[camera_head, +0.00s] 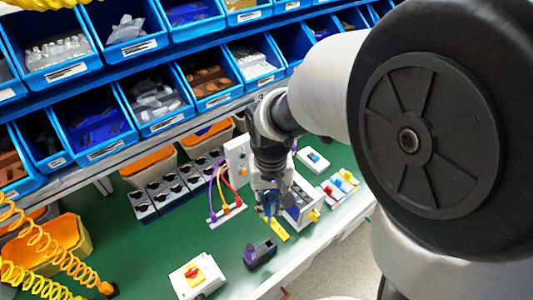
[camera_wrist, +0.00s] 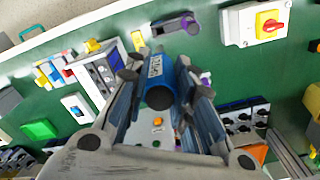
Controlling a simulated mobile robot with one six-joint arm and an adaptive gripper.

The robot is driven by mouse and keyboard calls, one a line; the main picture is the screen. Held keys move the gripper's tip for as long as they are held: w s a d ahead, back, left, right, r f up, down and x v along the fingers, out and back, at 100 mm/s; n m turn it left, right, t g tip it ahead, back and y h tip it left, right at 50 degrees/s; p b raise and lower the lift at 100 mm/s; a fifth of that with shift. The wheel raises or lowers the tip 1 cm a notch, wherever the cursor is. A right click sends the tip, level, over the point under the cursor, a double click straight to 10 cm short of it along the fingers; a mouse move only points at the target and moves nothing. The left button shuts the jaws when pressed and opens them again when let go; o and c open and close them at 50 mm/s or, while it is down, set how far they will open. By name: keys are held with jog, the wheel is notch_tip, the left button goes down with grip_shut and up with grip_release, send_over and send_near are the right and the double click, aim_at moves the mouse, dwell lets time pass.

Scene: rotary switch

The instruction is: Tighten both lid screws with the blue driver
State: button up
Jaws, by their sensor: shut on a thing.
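My gripper (camera_head: 268,190) is shut on the blue driver (camera_head: 270,204) above the green bench. In the wrist view the blue driver (camera_wrist: 156,82) sits between the two fingers of my gripper (camera_wrist: 160,90), with its end towards the camera's far side. The tip of the driver is hidden. Just right of the gripper in the head view is a grey box (camera_head: 303,208); it also shows in the wrist view (camera_wrist: 96,76). I cannot make out the lid screws, and cannot tell whether the driver touches anything.
A white panel (camera_head: 239,158) with coloured cables stands behind the gripper. A yellow piece (camera_head: 279,230) and a dark holder with purple (camera_head: 260,253) lie in front. A rotary switch box (camera_head: 197,274) is at front left. Black switch modules (camera_head: 165,193) stand left; blue bins line the back.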

jog(key=shift+r, duration=0.15)
grip_shut()
jog(key=shift+r+p, duration=3.2)
jog(key=shift+r, duration=0.45)
